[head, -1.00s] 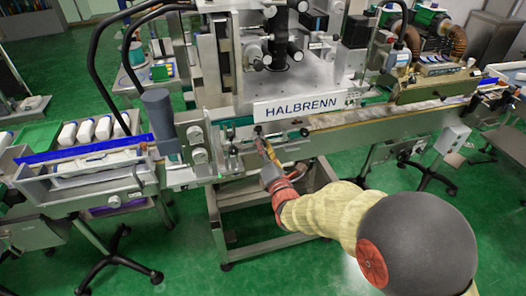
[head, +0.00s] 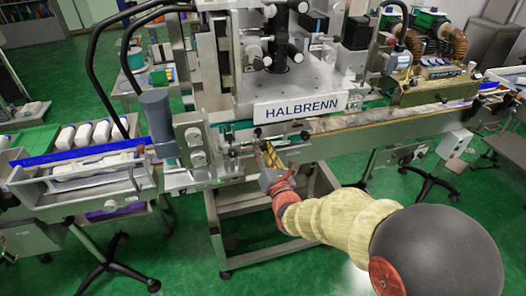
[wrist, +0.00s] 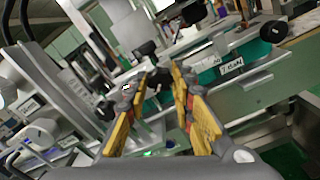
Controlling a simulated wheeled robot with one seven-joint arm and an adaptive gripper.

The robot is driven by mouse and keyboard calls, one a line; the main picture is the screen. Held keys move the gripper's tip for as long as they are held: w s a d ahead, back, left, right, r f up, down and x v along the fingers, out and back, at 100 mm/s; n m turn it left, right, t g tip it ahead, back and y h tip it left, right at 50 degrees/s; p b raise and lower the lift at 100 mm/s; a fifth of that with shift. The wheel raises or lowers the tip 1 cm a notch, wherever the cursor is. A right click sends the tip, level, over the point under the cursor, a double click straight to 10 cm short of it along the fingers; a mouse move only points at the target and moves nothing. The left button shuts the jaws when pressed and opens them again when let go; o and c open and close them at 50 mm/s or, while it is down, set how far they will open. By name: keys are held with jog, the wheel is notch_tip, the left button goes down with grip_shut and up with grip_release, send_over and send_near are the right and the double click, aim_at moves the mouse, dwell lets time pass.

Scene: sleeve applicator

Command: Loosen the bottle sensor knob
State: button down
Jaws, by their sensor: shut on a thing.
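The sensor knob appears as a small dark knob (wrist: 158,78) between my fingertips in the wrist view, partly hidden by them. In the head view a small dark knob end (head: 257,132) shows at the front of the machine, just beyond my fingers. My gripper (head: 265,148) reaches the conveyor's front edge below the HALBRENN sign. In the wrist view the yellow pads of my gripper (wrist: 160,84) stand either side of the knob and are closed on it. How far the knob is turned cannot be told.
The HALBRENN machine plate (head: 300,105) stands just above my gripper. A conveyor rail (head: 390,122) runs to the right. A tray with white bottles (head: 85,133) lies at left. Another black knob (wrist: 273,31) and a small label (wrist: 231,66) show right of my fingers.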

jog(key=shift+f, duration=0.1)
jog(key=c, duration=1.5)
grip_release()
jog(key=v, duration=1.2)
